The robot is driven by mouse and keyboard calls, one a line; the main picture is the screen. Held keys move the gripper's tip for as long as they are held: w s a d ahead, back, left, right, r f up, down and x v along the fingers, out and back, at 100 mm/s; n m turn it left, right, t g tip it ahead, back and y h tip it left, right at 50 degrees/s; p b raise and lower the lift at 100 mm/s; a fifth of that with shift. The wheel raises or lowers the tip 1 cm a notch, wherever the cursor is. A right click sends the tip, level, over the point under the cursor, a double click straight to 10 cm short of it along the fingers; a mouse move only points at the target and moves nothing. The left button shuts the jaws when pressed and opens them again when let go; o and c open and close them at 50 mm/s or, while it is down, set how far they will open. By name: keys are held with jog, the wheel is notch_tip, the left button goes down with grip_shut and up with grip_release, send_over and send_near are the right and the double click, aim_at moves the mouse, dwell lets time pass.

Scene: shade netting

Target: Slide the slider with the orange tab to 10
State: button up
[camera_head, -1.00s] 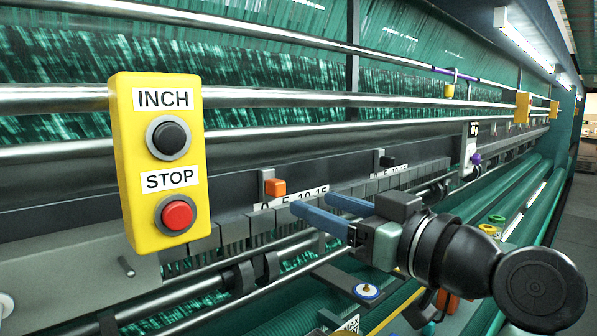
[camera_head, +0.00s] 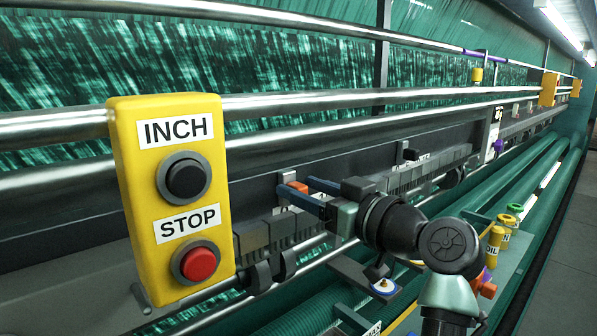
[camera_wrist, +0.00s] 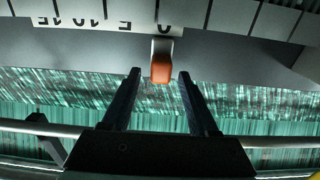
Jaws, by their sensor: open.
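The orange tab (camera_head: 298,187) sits on its slider on the machine's dark rail, right of the yellow button box. In the wrist view, my gripper (camera_wrist: 159,74) has one fingertip on each side of the tab, with gaps showing. In the head view the fingers hide most of the scale.
A yellow box (camera_head: 170,200) with INCH and STOP buttons stands close on the left. A second slider with a black tab (camera_head: 410,154) is further right. A shelf with small bottles (camera_head: 494,240) is at right. Long metal rollers run above the rail.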

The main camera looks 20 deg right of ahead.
jog(key=shift+x, duration=0.95)
jog(key=shift+c, duration=0.3)
grip_shut()
dwell(0.5)
